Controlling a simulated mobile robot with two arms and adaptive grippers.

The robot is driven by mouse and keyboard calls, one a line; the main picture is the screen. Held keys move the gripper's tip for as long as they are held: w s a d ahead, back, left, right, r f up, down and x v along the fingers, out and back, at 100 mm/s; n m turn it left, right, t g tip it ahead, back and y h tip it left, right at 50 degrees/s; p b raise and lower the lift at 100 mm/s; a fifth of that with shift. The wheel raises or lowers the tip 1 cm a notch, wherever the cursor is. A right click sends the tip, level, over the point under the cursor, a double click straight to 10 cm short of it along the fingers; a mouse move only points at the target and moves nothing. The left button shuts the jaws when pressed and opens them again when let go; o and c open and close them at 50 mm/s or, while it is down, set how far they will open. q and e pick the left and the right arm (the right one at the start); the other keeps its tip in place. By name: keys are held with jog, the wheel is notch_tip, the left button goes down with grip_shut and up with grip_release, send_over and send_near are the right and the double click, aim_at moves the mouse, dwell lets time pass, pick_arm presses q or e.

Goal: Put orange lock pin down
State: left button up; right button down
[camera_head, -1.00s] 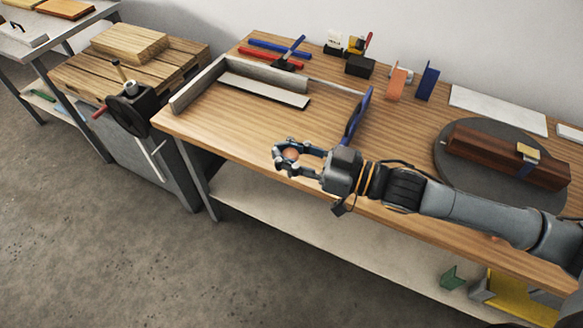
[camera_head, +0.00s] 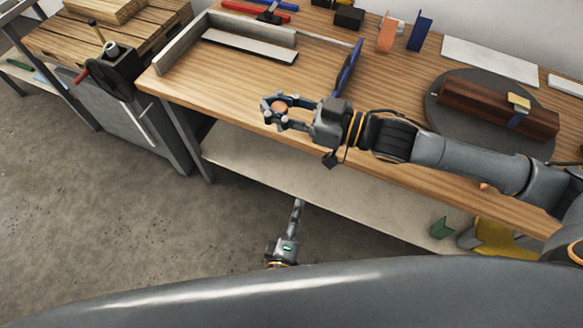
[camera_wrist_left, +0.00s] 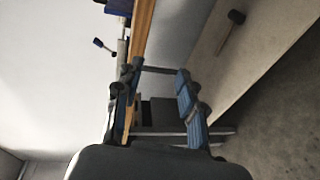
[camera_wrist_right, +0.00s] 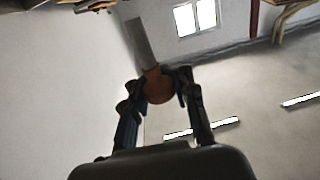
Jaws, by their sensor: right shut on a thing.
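The orange lock pin (camera_head: 280,106) is held in my right gripper (camera_head: 276,110), over the front edge of the wooden bench. In the right wrist view, the pin's round orange head (camera_wrist_right: 158,90) sits between the fingers of my right gripper (camera_wrist_right: 160,92). Its grey shank (camera_wrist_right: 141,43) sticks out past the fingertips. My left gripper (camera_head: 297,209) is low, in front of the bench's lower shelf. In the left wrist view, the fingers of my left gripper (camera_wrist_left: 157,88) are apart with nothing between them.
The bench top (camera_head: 230,85) has free room behind my right gripper. A blue upright piece (camera_head: 348,68) and a grey angled fence (camera_head: 185,52) stand there. A dark turntable (camera_head: 450,115) bears a brown beam (camera_head: 500,105).

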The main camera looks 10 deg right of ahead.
pick_arm(q)
notch_tip(320, 180, up, 27)
jog(key=s+a+n+t+y, duration=0.25)
jog(key=n+y, duration=0.45)
jog(key=n, duration=1.7)
jog(key=shift+t, duration=0.25)
jog(key=w, duration=1.2)
jog(key=shift+d+r, duration=0.1)
jog(key=shift+r, duration=0.1)
jog(key=shift+c, duration=0.4)
grip_shut()
pick_arm(e)
jog(key=c, duration=1)
grip_release()
